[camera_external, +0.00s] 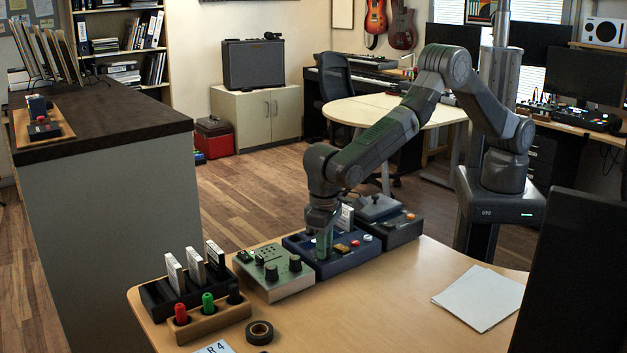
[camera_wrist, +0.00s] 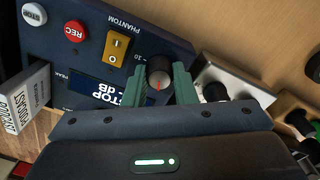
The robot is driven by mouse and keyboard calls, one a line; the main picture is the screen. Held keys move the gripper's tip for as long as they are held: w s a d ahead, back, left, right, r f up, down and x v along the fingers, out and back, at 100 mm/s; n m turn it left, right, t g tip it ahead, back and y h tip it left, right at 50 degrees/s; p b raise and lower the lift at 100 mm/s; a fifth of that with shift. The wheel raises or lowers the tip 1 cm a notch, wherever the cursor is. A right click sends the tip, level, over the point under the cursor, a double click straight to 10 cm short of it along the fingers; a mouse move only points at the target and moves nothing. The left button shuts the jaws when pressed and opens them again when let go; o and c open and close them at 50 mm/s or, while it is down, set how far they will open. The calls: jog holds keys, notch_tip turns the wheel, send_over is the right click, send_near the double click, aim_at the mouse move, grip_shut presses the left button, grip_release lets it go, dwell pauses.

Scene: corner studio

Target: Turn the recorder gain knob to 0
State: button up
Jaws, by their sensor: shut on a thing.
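The recorder (camera_external: 338,262) is a blue box on the wooden table, in the middle of a row of devices. The wrist view shows its panel (camera_wrist: 72,50) upside down, with a display (camera_wrist: 105,90) reading "STOP" and "dB"; the digits are not legible. The dark round gain knob (camera_wrist: 160,66) has a red pointer line toward the bottom of the wrist picture. My gripper (camera_external: 322,244) points down at the recorder. Its green fingers (camera_wrist: 160,76) are shut on the knob, one on each side. In the external view the knob is hidden by my gripper.
On the recorder are a red REC button (camera_wrist: 74,31), a white STOP button (camera_wrist: 34,14) and an orange PHANTOM switch (camera_wrist: 116,47). A green-grey device with knobs (camera_external: 275,278) stands close left, a dark pedal box (camera_external: 392,232) close right. Papers (camera_external: 480,298) lie on the open table at right.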

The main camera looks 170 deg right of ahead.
jog(key=shift+n, duration=0.3)
jog(key=n+b, duration=0.1)
jog(key=n, duration=0.2)
jog(key=shift+f+b, duration=0.1)
jog(key=shift+b, duration=0.25)
jog(key=n, duration=0.3)
jog(key=shift+n+b, duration=0.3)
jog(key=shift+b, duration=0.1)
jog(key=n+b, duration=0.1)
jog(key=n, duration=0.5)
jog(key=shift+n, duration=0.4)
jog(key=o, duration=1)
